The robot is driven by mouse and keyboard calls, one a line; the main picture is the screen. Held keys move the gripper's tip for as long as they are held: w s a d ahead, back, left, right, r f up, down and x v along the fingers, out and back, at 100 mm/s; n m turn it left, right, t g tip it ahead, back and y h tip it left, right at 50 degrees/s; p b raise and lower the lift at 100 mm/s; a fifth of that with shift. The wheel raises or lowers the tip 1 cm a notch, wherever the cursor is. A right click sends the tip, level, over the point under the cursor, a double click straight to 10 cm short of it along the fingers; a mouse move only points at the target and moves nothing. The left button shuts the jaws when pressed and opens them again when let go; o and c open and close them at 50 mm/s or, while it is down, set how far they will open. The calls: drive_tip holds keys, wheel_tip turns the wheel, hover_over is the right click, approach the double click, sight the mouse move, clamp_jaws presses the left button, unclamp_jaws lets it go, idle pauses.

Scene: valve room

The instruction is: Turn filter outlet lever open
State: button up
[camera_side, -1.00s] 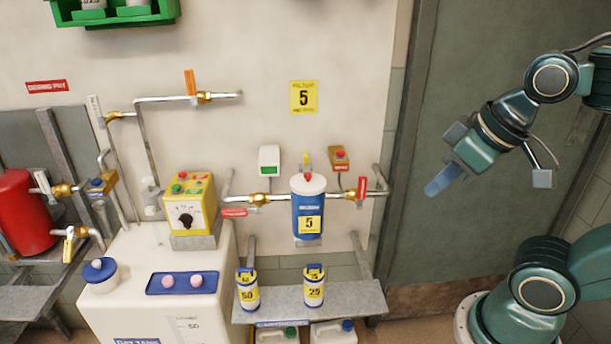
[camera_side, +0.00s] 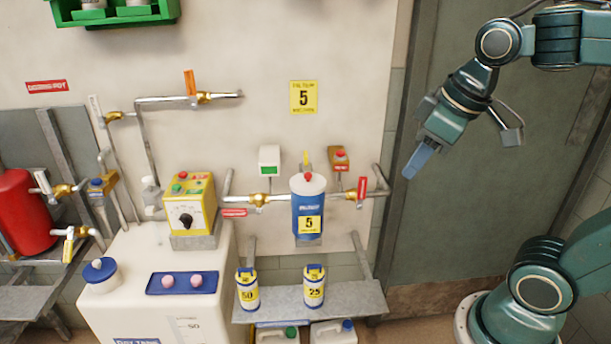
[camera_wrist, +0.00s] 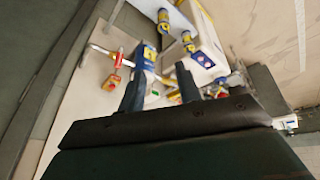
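The blue filter housing (camera_side: 308,215), with a white cap and a yellow "5" label, sits in a pipe on the wall; it also shows in the wrist view (camera_wrist: 148,58). The red lever (camera_side: 362,188) on the brass valve right of it stands upright, across the pipe. This lever shows in the wrist view (camera_wrist: 119,58), left of the filter. A second red lever (camera_side: 234,212), left of the filter, lies nearly along the pipe. My gripper (camera_side: 412,166) is in the air right of the upright lever, touching nothing. In the wrist view its fingers (camera_wrist: 160,88) are apart and empty.
An orange box with a red button (camera_side: 340,158) is just above the upright lever. A grey shelf (camera_side: 350,300) below carries two labelled canisters. A yellow control box (camera_side: 188,205) stands further left. Between my gripper and the lever, the side view shows clear space.

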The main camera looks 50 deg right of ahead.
drive_tip(key=w+d+n+g, duration=0.35)
drive_tip(key=w+d, duration=0.35)
drive_tip(key=w, duration=0.4)
drive_tip(key=n+g, duration=0.1)
drive_tip(key=n, duration=0.3)
hover_over(363, 177)
wheel_tip(363, 177, down, 6)
drive_tip(key=shift+f, duration=0.25)
drive_tip(key=shift+d+f, duration=0.1)
wheel_tip(363, 177, down, 14)
drive_tip(key=shift+r, duration=0.2)
clamp_jaws()
